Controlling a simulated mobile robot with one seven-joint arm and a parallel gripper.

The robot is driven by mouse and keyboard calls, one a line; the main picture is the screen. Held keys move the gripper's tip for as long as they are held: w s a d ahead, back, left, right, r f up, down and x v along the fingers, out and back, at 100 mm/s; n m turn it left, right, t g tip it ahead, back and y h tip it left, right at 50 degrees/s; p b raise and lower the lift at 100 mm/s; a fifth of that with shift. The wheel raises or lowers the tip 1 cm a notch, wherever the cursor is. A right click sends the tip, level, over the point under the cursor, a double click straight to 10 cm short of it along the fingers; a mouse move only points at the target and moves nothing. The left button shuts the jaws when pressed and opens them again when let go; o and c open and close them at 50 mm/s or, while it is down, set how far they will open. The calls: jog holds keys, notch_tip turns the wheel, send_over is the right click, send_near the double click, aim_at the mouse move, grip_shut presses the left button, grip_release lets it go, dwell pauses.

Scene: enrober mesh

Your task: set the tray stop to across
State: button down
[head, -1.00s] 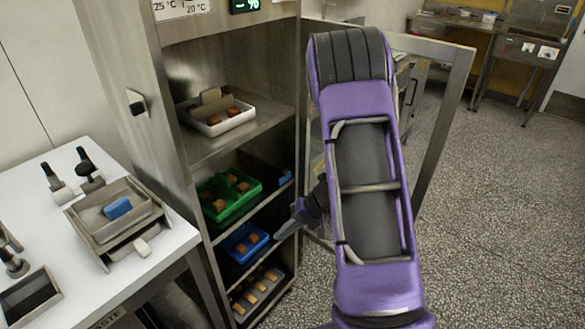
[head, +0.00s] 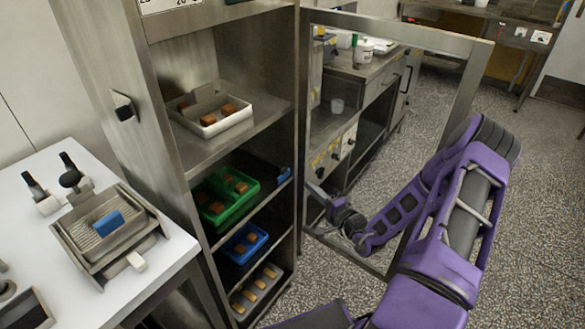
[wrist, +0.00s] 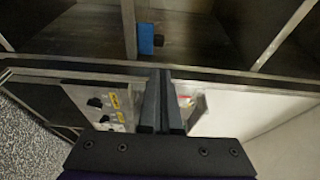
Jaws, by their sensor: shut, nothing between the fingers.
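A small blue tab, which looks like the tray stop (head: 284,175), sits at the right side of the cabinet by the green tray's shelf. It also shows in the wrist view (wrist: 147,40) as a blue block beyond my fingertips. Which way it is set is too small to tell. My gripper (head: 312,190) is by the cabinet's right edge, near the open door, to the right of the blue tab and apart from it. In the wrist view my gripper's two dark fingers (wrist: 163,75) are together and empty.
The cabinet holds a white tray (head: 181,122), a green tray (head: 235,212) and a blue tray (head: 232,243) on its shelves. Its framed door (head: 455,100) stands open at the right, close to my arm. A white table (head: 165,262) is at the left.

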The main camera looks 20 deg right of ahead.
aim_at(293, 169)
dwell(0.3)
jog(key=x, duration=1)
jog(key=shift+d+b, duration=0.1)
jog(key=shift+b, duration=0.25)
